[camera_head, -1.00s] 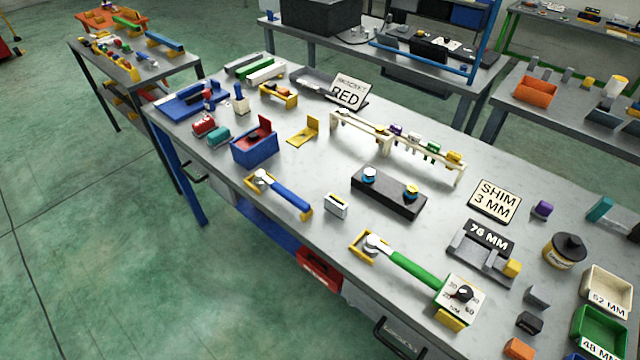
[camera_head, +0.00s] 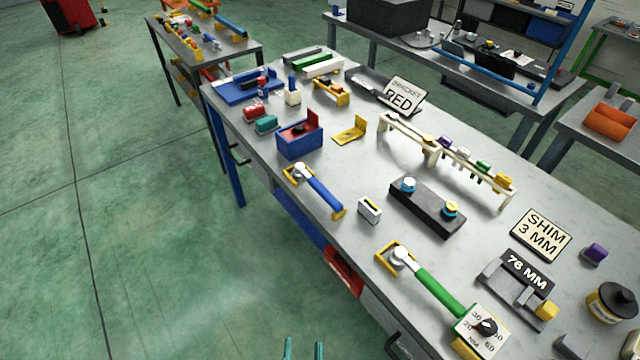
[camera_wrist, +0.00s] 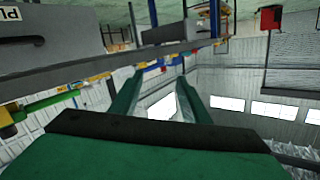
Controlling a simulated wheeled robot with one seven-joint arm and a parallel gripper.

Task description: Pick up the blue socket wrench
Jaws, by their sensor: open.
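The blue socket wrench (camera_head: 324,197) lies near the front edge of the workbench in the head view. Its silver head rests at a yellow holder (camera_head: 289,181), and its handle end is by a yellow support (camera_head: 338,213). My gripper (camera_head: 303,349) shows only as two teal fingertips at the bottom edge of the head view, apart from the wrench and off the bench front. In the wrist view my gripper (camera_wrist: 157,82) is open, with nothing between its fingers. I cannot pick out the blue wrench surely in the wrist view.
A green-handled wrench (camera_head: 436,290) lies right of the blue one, by a dial block (camera_head: 482,328). A small white block (camera_head: 370,210) and a blue-red box (camera_head: 300,139) stand close to the blue wrench. The floor (camera_head: 150,250) left of the bench is clear.

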